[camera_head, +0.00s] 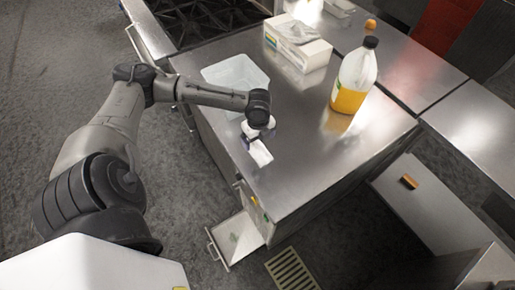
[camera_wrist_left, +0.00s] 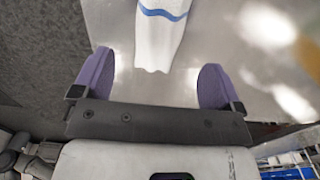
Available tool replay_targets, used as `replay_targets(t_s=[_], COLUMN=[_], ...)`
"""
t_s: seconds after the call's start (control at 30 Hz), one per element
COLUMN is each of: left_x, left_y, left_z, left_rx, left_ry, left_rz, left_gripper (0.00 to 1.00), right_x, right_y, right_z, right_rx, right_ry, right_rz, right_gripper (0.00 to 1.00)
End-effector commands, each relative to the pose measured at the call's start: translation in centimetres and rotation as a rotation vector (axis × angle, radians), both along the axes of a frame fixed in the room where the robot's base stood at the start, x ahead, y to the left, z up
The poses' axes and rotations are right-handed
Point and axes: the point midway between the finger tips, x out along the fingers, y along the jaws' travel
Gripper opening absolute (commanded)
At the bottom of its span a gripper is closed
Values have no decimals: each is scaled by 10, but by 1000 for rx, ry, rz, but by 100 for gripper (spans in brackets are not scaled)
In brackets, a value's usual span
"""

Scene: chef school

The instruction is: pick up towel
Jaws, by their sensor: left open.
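A white towel with a blue stripe (camera_wrist_left: 160,32) lies on the steel counter in the left wrist view. Its near end reaches the space between my left gripper's fingers (camera_wrist_left: 157,64). The purple-padded fingers are apart on either side of it, with nothing held. In the head view the left gripper (camera_head: 258,138) is low over the counter's left edge. A white piece, apparently the towel (camera_head: 260,154), shows just in front of it, partly hidden by the gripper. I cannot tell if the fingers touch the towel. My right gripper is not in view.
A tissue box (camera_head: 298,45) and a bottle of orange liquid (camera_head: 354,76) stand farther back. A stove (camera_head: 200,18) is at the top left. The counter's front right is clear. An open drawer (camera_head: 237,238) juts out below.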

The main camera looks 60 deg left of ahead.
Motion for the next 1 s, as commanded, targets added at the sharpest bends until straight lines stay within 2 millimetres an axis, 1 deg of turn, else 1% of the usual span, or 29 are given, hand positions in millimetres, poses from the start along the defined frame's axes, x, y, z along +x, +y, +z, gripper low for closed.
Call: replay_targets(t_s=[0.27,0.6,0.7,0.87,1.0], left_x=[-1,-3,-3,-2,-2], left_y=[0,2,2,2,2], left_z=[-11,-52,-55,-55,-55], left_rx=[0,0,1,1,1], left_ry=[2,1,1,0,0], left_rz=[1,0,-1,-1,0], left_gripper=[92,92,92,92,78], right_x=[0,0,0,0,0], right_y=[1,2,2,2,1], right_z=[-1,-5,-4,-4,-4], right_rx=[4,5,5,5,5], right_ry=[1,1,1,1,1], right_rz=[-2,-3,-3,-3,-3], right_gripper=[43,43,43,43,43])
